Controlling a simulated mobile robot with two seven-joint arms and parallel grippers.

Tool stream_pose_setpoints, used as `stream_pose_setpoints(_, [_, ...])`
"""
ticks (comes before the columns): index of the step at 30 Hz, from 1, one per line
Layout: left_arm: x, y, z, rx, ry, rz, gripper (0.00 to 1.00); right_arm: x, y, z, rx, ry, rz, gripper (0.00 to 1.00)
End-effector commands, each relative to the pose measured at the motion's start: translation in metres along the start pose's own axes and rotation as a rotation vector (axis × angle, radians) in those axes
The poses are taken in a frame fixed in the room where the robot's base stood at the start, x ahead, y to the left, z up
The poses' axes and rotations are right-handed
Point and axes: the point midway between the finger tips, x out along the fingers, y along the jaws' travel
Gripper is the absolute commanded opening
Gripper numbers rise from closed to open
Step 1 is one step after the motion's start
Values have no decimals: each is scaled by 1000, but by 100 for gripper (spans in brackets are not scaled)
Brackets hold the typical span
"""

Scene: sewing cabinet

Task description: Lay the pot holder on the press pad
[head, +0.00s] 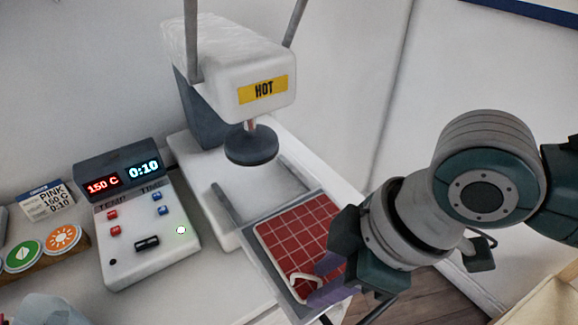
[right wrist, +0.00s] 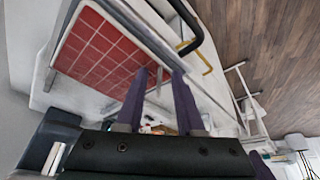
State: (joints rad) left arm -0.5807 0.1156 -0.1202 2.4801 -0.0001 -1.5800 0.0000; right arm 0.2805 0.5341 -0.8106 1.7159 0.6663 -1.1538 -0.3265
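The pot holder (head: 297,237) is a red square with a pale grid and a pale edge. It lies flat on the grey press pad (head: 262,265), which is pulled out in front of the press. A pale loop (head: 303,280) shows at its near edge. In the right wrist view, the pot holder (right wrist: 95,48) fills the upper left. My right gripper (head: 328,283) is at the near right edge of the pot holder. Its purple fingers (right wrist: 160,95) are apart, with nothing visibly held between them. Whether they touch the pot holder is unclear. My left gripper is out of view.
The white press head marked HOT (head: 263,90) stands behind the pad, with a dark round foot (head: 251,146) below. A control box (head: 145,235) with lit displays and badges (head: 62,240) stand at left. Wooden floor (right wrist: 260,50) lies beyond the pad.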

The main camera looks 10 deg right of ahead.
Motion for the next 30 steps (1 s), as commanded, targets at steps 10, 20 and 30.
stream_pose_setpoints(10, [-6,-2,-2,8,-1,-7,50,-16,1,-2,0,1,1,37])
stream_pose_setpoints(20, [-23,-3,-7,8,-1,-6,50,-89,1,-2,-1,0,2,37])
stream_pose_setpoints(30, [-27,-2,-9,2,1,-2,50,-119,-9,-7,19,21,0,37])
